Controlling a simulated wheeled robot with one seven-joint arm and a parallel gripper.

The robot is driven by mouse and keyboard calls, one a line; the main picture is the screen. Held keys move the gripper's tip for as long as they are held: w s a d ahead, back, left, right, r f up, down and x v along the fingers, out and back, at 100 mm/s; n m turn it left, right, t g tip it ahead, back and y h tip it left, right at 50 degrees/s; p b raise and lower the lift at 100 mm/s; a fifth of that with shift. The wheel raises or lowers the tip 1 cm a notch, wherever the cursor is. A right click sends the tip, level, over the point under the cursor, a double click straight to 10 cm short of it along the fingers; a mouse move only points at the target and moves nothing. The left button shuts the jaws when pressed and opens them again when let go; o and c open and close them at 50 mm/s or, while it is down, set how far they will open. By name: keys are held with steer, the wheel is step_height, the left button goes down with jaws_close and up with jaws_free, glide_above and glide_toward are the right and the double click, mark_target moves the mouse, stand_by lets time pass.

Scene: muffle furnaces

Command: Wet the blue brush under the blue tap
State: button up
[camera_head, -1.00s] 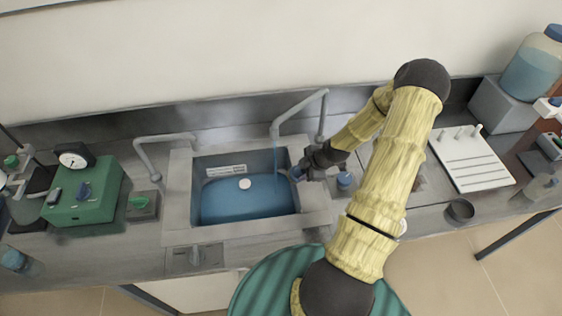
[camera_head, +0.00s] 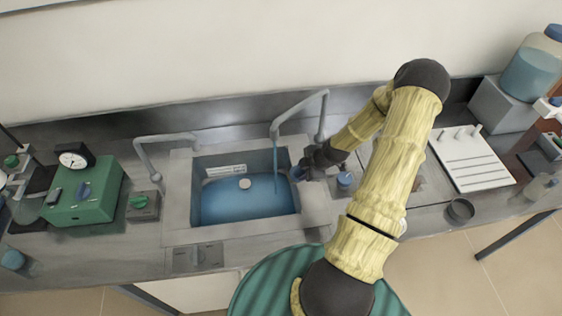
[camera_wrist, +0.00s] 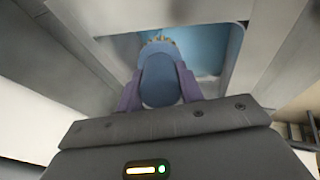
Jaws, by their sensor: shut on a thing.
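In the head view my gripper (camera_head: 299,173) is at the right rim of the sink, with only a small blue bit of the brush showing. I cannot tell whether the stream touches the bristles.
The sink (camera_head: 245,200) has a blue basin with a round white drain. A second tap (camera_head: 165,140) with a green knob (camera_head: 139,202) stands left, near a green device (camera_head: 85,195). A white rack (camera_head: 472,165) and a small dark bowl (camera_head: 460,211) are right of my arm.

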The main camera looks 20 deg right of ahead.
stand_by(0.3)
steer(key=s+d+r+p, duration=0.2)
steer(key=s+r+p, duration=0.1)
steer(key=s+r, duration=0.1)
steer(key=shift+s, duration=0.3)
stand_by(0.3)
stand_by(0.7)
steer(key=w+a+f+m+h+b, duration=0.2)
steer(key=a+f+m, duration=0.1)
steer(key=a+m, duration=0.2)
steer(key=w+a+f+m+g+h+b, duration=0.1)
steer(key=w+a+f+m+h+b, duration=0.1)
steer(key=a+m, duration=0.3)
steer(key=w+a+f+m+h+b, duration=0.1)
steer(key=a+f+m+h+b, duration=0.2)
steer(key=a, duration=0.7)
step_height(320, 180, down, 2)
steer(key=shift+w+a+m+g+b, duration=0.25)
steer(key=shift+w+m+b, duration=0.2)
steer(key=shift+m, duration=0.75)
